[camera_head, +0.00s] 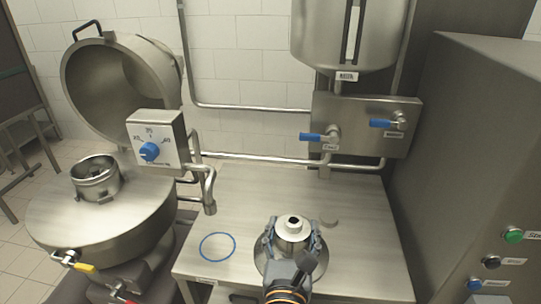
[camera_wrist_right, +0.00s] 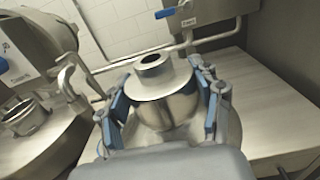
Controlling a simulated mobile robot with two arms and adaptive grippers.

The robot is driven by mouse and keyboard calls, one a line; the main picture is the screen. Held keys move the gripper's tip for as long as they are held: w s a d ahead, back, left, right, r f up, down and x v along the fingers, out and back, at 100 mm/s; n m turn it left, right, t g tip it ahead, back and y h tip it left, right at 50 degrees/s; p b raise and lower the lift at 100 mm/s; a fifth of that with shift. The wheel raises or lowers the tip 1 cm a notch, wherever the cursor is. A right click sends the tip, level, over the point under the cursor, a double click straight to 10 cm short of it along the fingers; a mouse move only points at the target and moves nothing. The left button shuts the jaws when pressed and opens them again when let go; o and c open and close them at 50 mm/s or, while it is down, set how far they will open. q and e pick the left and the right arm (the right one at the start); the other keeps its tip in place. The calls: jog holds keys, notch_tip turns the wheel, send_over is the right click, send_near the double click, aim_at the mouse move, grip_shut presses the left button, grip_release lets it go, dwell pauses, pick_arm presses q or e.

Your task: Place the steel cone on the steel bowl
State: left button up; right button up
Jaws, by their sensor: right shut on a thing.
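The steel cone (camera_head: 292,231) has a short pale neck with a dark hole on top. It shows between the fingers of my right gripper (camera_head: 292,243), which is shut on it over the table. In the right wrist view the cone (camera_wrist_right: 152,82) stands upright, with a finger of my right gripper (camera_wrist_right: 162,108) on each side. A shiny rounded steel surface (camera_wrist_right: 168,113) shows just under its lower edge; I cannot tell whether this is the steel bowl or part of the held piece. A wider round steel rim shows below in the head view, partly hidden. My left gripper is not in view.
The steel table (camera_head: 245,190) has a blue ring mark (camera_head: 217,247) at its left front, with nothing on it. A bent outlet pipe (camera_head: 210,190) hangs left of the cone. A hopper (camera_head: 345,35) and blue-handled valves (camera_head: 318,137) are behind; a tall cabinet (camera_head: 470,150) stands at right.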

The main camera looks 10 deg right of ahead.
aim_at(321, 257)
jog(key=shift+n+y, duration=0.5)
jog(key=s+d+f, duration=0.2)
jog(key=d+f, duration=0.1)
jog(key=s+d+f, duration=0.1)
jog(key=d, duration=0.1)
jog(key=shift+s+f, duration=0.15)
jog(key=shift+s, duration=0.25)
jog(key=s+d+f+n+y, duration=0.2)
jog(key=s+d+y, duration=0.1)
jog(key=s+y, duration=0.1)
jog(key=shift+s+d+f+t, duration=0.3)
jog(key=shift+s+d, duration=0.1)
jog(key=shift+s, duration=0.5)
jog(key=shift+a, duration=0.15)
